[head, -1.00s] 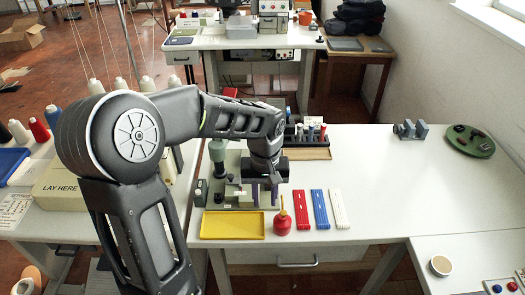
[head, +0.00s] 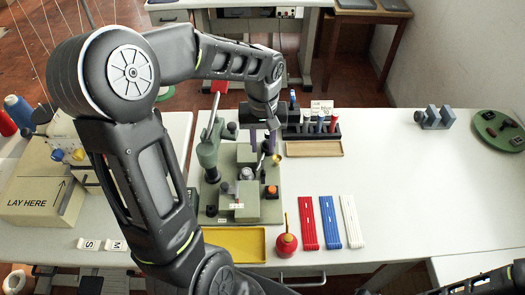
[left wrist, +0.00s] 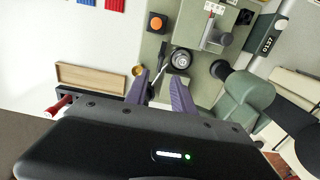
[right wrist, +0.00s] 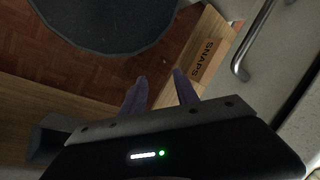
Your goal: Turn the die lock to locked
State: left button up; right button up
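The green buttonhole station (head: 218,208) stands on the table, its base plate carrying several small fittings. A round dark-and-silver knob with a thin lever (left wrist: 180,60) sits on the plate in the left wrist view; it may be the die lock, but I cannot read a mark on it. My left gripper (head: 264,142) is over the back of the station, its purple fingers pointing down. My right gripper (right wrist: 160,80) is open and empty, low by the table front.
An orange button (head: 271,191) sits on the plate near the knob. A rack of bottles (head: 311,130) stands behind. A yellow tray (head: 235,243), a red oiler (head: 286,242) and coloured strips (head: 328,222) lie in front. The table's right side is mostly clear.

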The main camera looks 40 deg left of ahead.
aim_at(263, 165)
pick_arm(q)
jog(key=shift+s+d, duration=0.1)
jog(key=shift+f+p, duration=0.5)
jog(key=shift+f, duration=3.35)
jog(key=shift+c, duration=0.5)
grip_shut()
